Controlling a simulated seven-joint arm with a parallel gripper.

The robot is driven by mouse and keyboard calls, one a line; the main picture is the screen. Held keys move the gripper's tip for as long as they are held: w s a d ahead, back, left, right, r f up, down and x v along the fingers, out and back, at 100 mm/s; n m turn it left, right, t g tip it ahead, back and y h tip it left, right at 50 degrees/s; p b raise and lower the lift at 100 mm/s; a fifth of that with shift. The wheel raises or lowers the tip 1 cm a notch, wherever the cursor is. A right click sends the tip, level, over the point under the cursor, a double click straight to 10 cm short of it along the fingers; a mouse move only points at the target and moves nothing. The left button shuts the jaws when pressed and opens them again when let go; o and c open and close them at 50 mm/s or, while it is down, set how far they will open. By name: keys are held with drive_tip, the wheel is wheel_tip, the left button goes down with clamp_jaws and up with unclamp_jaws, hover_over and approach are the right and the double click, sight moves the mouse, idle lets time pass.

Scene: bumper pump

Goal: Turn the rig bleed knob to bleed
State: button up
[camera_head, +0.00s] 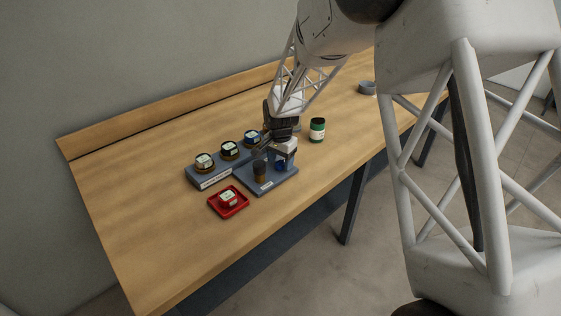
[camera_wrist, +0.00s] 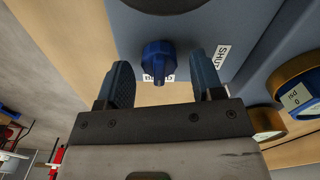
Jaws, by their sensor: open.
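The blue bleed knob (camera_wrist: 158,58) shows in the wrist view, with its grip ridge pointing down in the picture. My gripper (camera_wrist: 161,66) is open, with one finger on each side of the knob and a visible gap to both. A white label reading SHUT (camera_wrist: 222,57) is to the right of the knob. Another label (camera_wrist: 150,78) is partly hidden behind the knob, and I cannot read it fully.
A blue-grey rack (camera_head: 209,180) with three dark, round-topped pieces is left of the rig. A red tray (camera_head: 242,207) with a small pale labelled piece lies in front. A green jar (camera_head: 317,130) and a grey ring-shaped dish (camera_head: 367,88) stand to the right. The table's left end is clear.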

sight(281, 160)
drive_tip(key=shift+r, duration=3.55)
drive_tip(key=shift+s+d+r, duration=0.25)
drive_tip(key=shift+d+r, duration=0.05)
drive_tip(key=shift+r, duration=0.1)
drive_tip(key=s+d+r+n+t, duration=0.1)
drive_tip(key=s+d+r+n, duration=0.1)
drive_tip(key=s+d+r, duration=0.65)
drive_tip(key=s+d+r+n, duration=0.1)
drive_tip(key=s+d+r, duration=0.4)
drive_tip(key=s, duration=0.6)
drive_tip(key=s+d+n, duration=0.1)
drive_tip(key=s+d, duration=0.2)
drive_tip(key=s, duration=0.8)
drive_tip(key=s+d+r+n+t, duration=0.1)
drive_tip(key=s+d, duration=0.3)
drive_tip(key=s, duration=0.7)
drive_tip(key=shift+d+n+t, duration=0.25)
drive_tip(key=shift+n+t, duration=0.05)
drive_tip(key=shift+n, duration=0.4)
